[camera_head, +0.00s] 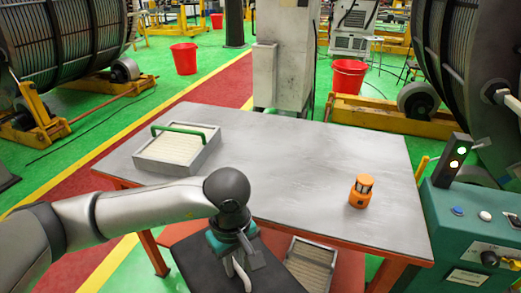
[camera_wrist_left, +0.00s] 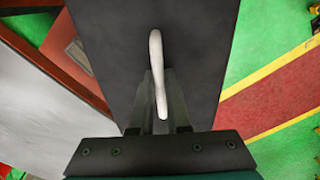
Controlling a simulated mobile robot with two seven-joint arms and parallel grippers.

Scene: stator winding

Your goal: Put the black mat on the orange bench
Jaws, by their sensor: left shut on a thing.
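The black mat (camera_head: 272,277) is a flat dark slab with a white loop handle (camera_wrist_left: 156,55) on its face. It shows at the bottom of the head view, in front of the near edge of the orange bench (camera_head: 290,165). The bench has a grey top and orange legs. My left gripper (camera_head: 238,262) is shut on the white handle, and the mat fills the middle of the left wrist view (camera_wrist_left: 203,50). The mat's near end is cut off by the head view's lower edge. My right gripper is not in view.
A grey tray with a green handle (camera_head: 178,130) stands at the bench's back left. An orange lantern-like object (camera_head: 361,191) stands at its right. The middle of the top is clear. Another tray (camera_head: 312,262) lies below. A green control box (camera_head: 470,235) stands at right.

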